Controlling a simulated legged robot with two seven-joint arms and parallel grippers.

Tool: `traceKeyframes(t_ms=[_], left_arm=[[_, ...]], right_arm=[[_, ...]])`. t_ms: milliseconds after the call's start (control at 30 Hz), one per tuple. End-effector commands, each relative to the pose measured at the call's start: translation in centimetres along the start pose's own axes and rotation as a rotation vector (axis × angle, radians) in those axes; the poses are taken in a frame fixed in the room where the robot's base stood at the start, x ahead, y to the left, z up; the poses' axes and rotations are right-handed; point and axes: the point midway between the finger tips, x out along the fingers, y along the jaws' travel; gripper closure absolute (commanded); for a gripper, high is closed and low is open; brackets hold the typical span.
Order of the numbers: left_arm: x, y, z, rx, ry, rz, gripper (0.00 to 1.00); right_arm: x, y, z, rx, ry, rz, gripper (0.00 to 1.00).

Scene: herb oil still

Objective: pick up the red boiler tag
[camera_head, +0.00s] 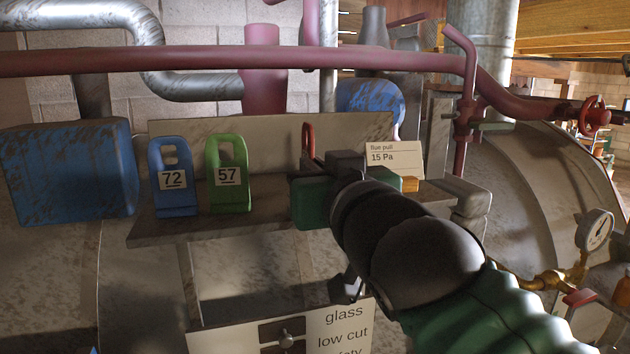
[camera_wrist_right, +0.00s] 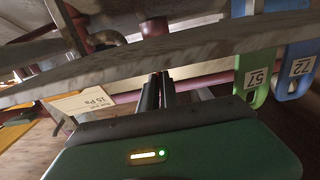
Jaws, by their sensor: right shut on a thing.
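The red boiler tag (camera_head: 308,140) shows in the head view only as a narrow red loop, almost edge-on, above the far side of my right gripper (camera_head: 312,172). The rest of it is hidden behind the gripper. My right gripper is shut on the tag at the shelf. In the right wrist view its two dark fingers (camera_wrist_right: 160,90) are close together, and I cannot make out the tag clearly between them. My left gripper is not in view.
A blue tag marked 72 (camera_head: 174,178) and a green tag marked 57 (camera_head: 227,174) stand upright on the shelf (camera_head: 150,233), left of my gripper. A card reading 15 Pa (camera_head: 393,158) stands to the right. A red pipe (camera_head: 210,61) crosses above.

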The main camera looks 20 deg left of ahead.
Motion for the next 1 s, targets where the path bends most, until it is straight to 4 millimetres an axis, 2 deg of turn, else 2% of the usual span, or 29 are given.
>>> traceKeyframes(t_ms=[33,300,433,567,700,833,1000], left_arm=[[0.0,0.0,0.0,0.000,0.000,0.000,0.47],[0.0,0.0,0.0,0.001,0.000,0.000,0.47],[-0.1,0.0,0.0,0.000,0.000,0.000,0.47],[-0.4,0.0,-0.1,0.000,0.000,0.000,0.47],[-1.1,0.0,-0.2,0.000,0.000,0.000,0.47],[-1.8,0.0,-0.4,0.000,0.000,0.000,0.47],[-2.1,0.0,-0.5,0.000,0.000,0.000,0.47]], right_arm=[[0.1,0.2,0.5,0.000,-0.011,0.004,1.00],[0.2,0.1,0.5,-0.001,-0.012,0.004,1.00],[0.2,0.1,-0.1,-0.001,-0.011,0.003,1.00],[0.2,0.0,-2.4,0.000,-0.006,0.001,1.00],[0.2,0.0,-5.9,0.001,-0.006,0.001,1.00],[0.2,-0.1,-8.6,0.000,-0.007,0.001,1.00],[0.1,0.0,-9.8,-0.001,-0.008,0.002,1.00]])
